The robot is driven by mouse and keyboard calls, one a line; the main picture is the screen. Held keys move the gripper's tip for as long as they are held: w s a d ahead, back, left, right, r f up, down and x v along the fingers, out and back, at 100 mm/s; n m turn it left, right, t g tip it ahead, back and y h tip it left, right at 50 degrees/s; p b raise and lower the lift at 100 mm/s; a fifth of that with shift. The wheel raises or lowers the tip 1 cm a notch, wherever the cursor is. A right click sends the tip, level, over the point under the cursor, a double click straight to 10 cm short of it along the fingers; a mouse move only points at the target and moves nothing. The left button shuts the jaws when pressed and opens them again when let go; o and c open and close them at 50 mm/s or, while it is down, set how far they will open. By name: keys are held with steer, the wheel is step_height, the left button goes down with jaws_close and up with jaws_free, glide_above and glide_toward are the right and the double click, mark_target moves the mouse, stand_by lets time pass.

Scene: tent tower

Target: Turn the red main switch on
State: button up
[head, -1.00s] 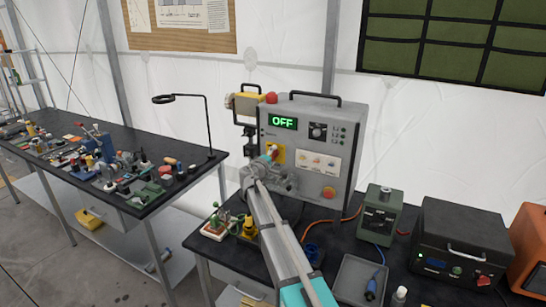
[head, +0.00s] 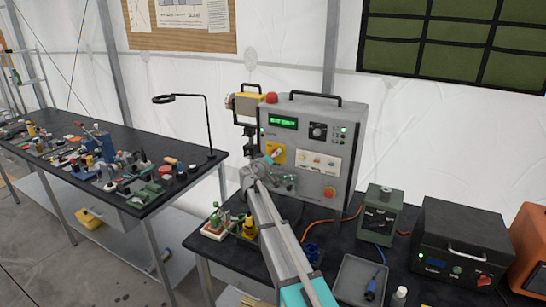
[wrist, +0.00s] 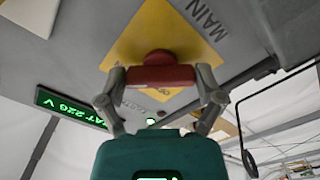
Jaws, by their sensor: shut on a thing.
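The red main switch (wrist: 160,76) is a red handle on a yellow plate (wrist: 190,32) marked MAIN. My gripper (wrist: 161,84) is shut on the red handle, one finger on each end, in the wrist view. In the head view my gripper (head: 273,158) is at the yellow plate (head: 277,149) on the front of the grey power cabinet (head: 345,150), and it hides the handle there.
A green box (head: 380,213), a black case (head: 460,245) and a grey tray (head: 345,285) stand to the right. A crowded bench (head: 150,205) is at left.

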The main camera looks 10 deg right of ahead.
stand_by(0.3)
steer(key=o, duration=0.9)
steer(key=shift+c, duration=0.2)
steer(key=v, duration=1.2)
steer(key=shift+d, duration=0.1)
